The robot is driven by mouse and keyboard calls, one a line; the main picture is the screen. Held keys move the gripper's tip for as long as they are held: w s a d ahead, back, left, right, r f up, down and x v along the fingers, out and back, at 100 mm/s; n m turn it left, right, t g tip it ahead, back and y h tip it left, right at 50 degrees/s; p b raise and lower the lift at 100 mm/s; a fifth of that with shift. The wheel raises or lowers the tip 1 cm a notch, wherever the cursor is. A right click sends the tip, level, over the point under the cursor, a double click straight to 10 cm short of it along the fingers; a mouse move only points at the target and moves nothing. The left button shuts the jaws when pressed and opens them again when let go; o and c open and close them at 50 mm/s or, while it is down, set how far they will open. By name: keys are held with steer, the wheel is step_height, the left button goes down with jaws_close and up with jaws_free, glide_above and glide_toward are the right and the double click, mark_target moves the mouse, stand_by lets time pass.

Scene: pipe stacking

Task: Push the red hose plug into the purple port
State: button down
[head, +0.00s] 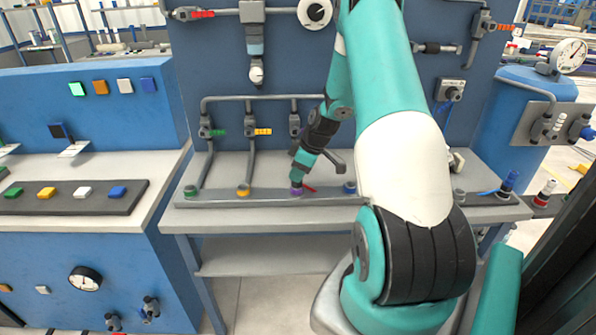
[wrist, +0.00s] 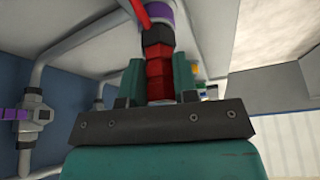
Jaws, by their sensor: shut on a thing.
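The purple port (head: 296,191) is on the grey strip along the bench, below the arm's end in the head view. My gripper (head: 298,180) reaches down to it from above. In the wrist view my gripper (wrist: 160,82) is shut on the red hose plug (wrist: 158,72), with a finger on either side. The plug's far end meets the purple ring of the port (wrist: 160,14), in line with it. How deep it sits cannot be told. A short red hose (head: 310,188) shows beside the port in the head view.
Green (head: 190,190), yellow (head: 243,189) and blue (head: 350,187) ports share the strip. Grey pipes (head: 250,160) with valves rise behind it. A blue plug (head: 508,182) stands at the right end. A blue console (head: 90,105) is at the left.

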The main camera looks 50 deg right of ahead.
steer(key=shift+f, duration=0.1)
steer(key=c, duration=0.8)
jaws_free()
steer(key=b+v, duration=0.1)
steer(key=v, duration=1.6)
steer(key=shift+b, duration=0.35)
steer(key=shift+s+d, duration=0.1)
